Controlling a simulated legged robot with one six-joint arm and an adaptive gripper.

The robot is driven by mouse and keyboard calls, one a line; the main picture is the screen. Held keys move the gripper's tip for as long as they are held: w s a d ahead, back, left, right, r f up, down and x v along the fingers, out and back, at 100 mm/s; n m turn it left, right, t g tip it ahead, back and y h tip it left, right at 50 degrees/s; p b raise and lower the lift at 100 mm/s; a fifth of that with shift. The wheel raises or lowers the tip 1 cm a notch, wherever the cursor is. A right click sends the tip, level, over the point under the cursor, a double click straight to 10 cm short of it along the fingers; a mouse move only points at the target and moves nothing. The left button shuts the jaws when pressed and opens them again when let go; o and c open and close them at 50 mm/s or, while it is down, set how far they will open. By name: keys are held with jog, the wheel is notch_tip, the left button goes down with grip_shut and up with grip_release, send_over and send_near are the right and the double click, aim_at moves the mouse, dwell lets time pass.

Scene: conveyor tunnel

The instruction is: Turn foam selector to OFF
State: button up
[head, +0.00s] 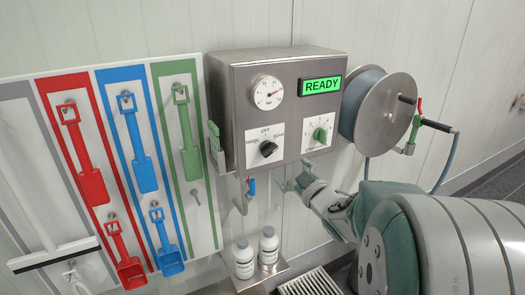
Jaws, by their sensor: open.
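A grey metal control box (288,92) hangs on the wall. A black selector knob (268,148) sits on a white label plate low on its front. OFF is printed above the knob, with smaller words to either side that I cannot read surely. The knob looks turned away from OFF, toward the right, but its pointer is too small to be certain. My gripper (293,177) is open and empty, below the box and to the lower right of the knob, apart from it.
A green knob (320,134) is right of the selector. Above are a gauge (267,92) and a green READY display (321,86). A hose reel (378,108) is at right. A blue-handled valve (251,187) and two white bottles (243,259) are below.

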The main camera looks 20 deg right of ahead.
aim_at(272, 153)
jog(key=w, duration=1.1)
jog(key=shift+a, duration=0.25)
jog(key=shift+s, duration=0.1)
jog(key=c, duration=1.1)
